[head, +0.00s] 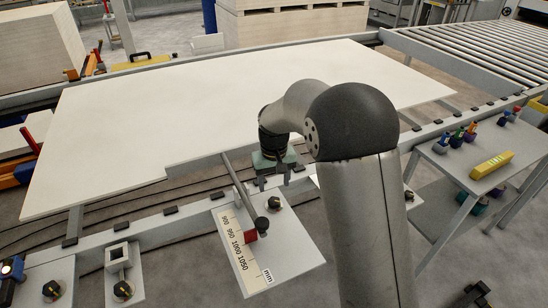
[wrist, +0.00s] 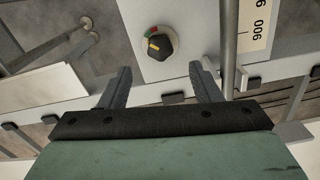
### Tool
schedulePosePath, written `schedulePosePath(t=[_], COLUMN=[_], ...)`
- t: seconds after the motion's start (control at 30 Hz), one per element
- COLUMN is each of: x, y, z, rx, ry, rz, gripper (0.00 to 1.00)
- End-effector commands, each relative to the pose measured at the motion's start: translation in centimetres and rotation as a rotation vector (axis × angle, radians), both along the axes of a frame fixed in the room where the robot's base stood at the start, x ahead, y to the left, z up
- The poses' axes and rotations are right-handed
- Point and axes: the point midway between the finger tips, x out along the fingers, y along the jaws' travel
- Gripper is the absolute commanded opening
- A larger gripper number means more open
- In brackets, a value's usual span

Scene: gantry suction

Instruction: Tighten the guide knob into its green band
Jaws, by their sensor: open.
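The guide knob (wrist: 160,44) is black with a yellow pointer mark and sits on a pale plate. A small red and green band (wrist: 148,36) curves beside its upper left side. The pointer is on the knob's left part; I cannot tell whether it lies within the green. In the head view the knob (head: 274,202) sits on the scale plate below my gripper (head: 273,182). In the wrist view my gripper (wrist: 160,72) is open and empty. Its two fingers are spread wider than the knob, which shows just beyond the gap between the tips, apart from both.
A metal rod (head: 238,185) with a black ball end and red pointer crosses the plate near the number scale (head: 238,250). A large white board (head: 200,110) lies behind. Other knobs (head: 123,290) stand at lower left. A side table (head: 455,165) holds several tools.

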Motion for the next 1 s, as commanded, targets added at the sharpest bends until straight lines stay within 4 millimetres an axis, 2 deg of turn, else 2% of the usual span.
schedulePosePath(t=[0.2, 0.4, 0.6, 0.93, 1.0], x=[0.1, 0.1, 0.0, 0.0, 0.5], y=[0.0, 0.0, 0.0, -0.1, -1.0], z=[5.5, 9.0, 10.5, 10.7, 10.8], rx=[0.002, 0.002, 0.000, 0.000, 0.000], ry=[-0.004, -0.003, -0.001, 0.000, 0.001], rz=[0.000, 0.000, 0.000, -0.001, -0.010], gripper=[0.57, 0.57, 0.57, 0.57, 0.57])
